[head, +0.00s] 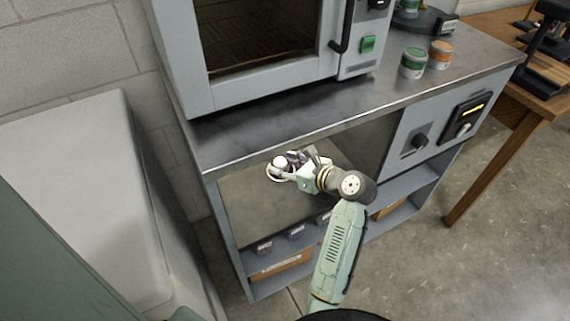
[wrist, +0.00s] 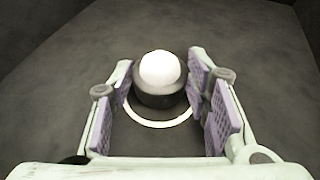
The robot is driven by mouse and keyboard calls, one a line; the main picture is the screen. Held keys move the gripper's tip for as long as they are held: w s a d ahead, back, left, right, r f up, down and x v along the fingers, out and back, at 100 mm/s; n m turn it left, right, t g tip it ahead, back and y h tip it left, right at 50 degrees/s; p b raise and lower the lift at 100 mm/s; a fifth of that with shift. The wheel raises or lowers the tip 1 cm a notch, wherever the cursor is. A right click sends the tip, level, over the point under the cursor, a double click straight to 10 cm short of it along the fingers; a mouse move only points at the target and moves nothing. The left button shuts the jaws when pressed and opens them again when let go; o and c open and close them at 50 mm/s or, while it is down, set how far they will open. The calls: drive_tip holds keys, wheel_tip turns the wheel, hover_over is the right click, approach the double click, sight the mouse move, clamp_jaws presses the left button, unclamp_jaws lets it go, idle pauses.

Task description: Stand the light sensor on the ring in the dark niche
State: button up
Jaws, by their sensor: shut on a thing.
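The light sensor (wrist: 160,92) has a white dome on a dark round base. It is upright between the purple-padded fingers of my gripper (wrist: 161,80), which is shut on it. The pale ring (wrist: 155,123) lies on the dark niche floor; its near arc shows in front of the sensor's base, and its far part is hidden behind the sensor. I cannot tell whether the base touches the floor. In the head view, my gripper (head: 290,165) reaches into the dark niche (head: 245,206) under the counter, with the sensor's white dome (head: 279,162) at its tip.
A grey cabinet (head: 270,95) with a glass door stands on the metal counter above the niche. Green and orange jars (head: 412,63) are at the counter's right. The niche floor around the ring is clear.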

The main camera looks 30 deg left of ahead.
drive_tip(key=shift+f, duration=0.1)
drive_tip(key=o, duration=1.3)
drive_tip(key=v, duration=1.2)
